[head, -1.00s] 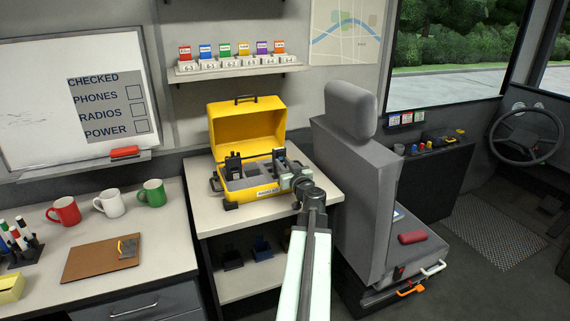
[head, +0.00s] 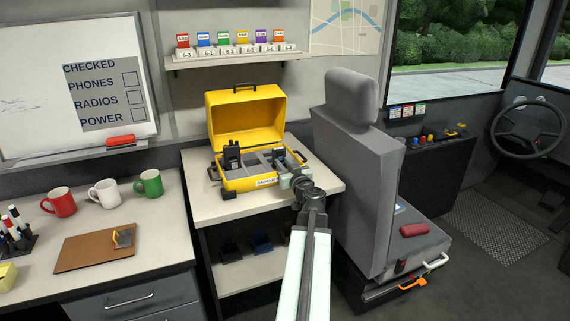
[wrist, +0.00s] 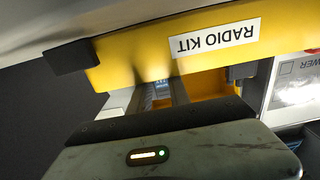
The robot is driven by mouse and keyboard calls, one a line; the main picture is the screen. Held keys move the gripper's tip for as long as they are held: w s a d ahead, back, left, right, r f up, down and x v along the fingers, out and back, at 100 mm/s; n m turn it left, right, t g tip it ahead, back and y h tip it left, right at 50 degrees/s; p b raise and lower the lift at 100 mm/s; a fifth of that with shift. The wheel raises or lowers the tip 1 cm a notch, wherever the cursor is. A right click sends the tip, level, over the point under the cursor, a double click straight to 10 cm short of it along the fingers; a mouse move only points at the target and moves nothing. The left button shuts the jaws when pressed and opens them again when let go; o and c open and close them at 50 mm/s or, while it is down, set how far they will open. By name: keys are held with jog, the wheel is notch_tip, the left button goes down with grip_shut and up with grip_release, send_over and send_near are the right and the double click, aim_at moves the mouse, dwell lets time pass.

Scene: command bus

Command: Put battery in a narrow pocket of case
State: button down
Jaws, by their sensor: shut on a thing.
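The case (head: 235,184) is a yellow box with its lid up, standing on the light counter. Its grey insert has several pockets, and a black radio (head: 232,156) stands in its left part. My gripper (head: 283,173) is at the front right of the case, over its edge. In the wrist view my gripper (wrist: 161,93) has its fingers close together, shut on a small bluish-grey thing, taken as the battery (wrist: 161,87). Most of it is hidden, and I cannot tell which pocket lies below. The case front (wrist: 150,58) with its RADIO KIT label shows beyond the fingers.
A grey seat (head: 345,175) stands close to the right of the counter (head: 212,215). A shelf (head: 238,58) with coloured cards is above. A dark upright item (head: 280,155) is in the case's right part.

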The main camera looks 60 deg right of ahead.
jog(key=shift+f, duration=0.15)
dwell(0.4)
jog(key=c, duration=1.1)
grip_release()
jog(key=shift+c, duration=0.2)
